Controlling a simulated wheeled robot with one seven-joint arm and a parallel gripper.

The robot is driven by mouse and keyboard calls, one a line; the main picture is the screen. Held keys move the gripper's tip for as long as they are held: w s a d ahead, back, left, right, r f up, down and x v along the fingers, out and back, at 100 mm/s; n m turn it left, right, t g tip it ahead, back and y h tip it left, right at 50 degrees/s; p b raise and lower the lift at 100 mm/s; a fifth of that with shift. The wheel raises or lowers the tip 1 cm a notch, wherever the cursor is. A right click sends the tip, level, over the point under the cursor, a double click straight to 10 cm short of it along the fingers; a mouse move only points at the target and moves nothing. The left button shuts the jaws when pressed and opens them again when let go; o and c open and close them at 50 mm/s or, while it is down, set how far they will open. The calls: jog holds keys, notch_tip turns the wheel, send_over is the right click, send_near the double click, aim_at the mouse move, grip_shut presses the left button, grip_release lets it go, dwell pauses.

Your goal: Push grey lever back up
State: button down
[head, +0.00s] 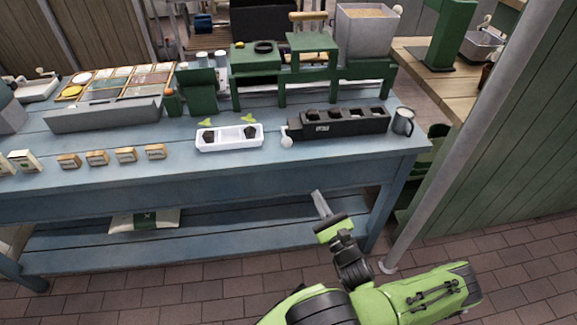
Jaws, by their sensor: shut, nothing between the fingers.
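A long black block (345,122) with several square openings lies on the blue table. A pale grey round knob on a short stem (286,142) hangs low at its left front end. It may be the grey lever's tip, but I cannot tell for sure. My gripper (318,198) is in front of the table, to the lower right of that knob and apart from it. Its grey fingers are together and hold nothing. They point up and slightly left, near the table's front edge.
A white tray (229,147) with dark soil blocks stands left of the black block, and a grey mug (403,122) right of it. A green stand with a hopper (364,35) is behind. The blue table (240,178) has a lower shelf. A grey pole (452,120) rises at right.

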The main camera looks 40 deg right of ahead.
jog(key=x, duration=0.4)
jog(key=r+b+x, duration=0.1)
jog(key=x, duration=0.3)
jog(key=a+b+x, duration=0.1)
jog(key=x, duration=0.3)
jog(key=shift+r, duration=0.45)
jog(key=shift+w+r, duration=0.25)
jog(key=shift+r, duration=0.15)
jog(key=shift+r+p, duration=0.1)
jog(key=shift+p, duration=0.2)
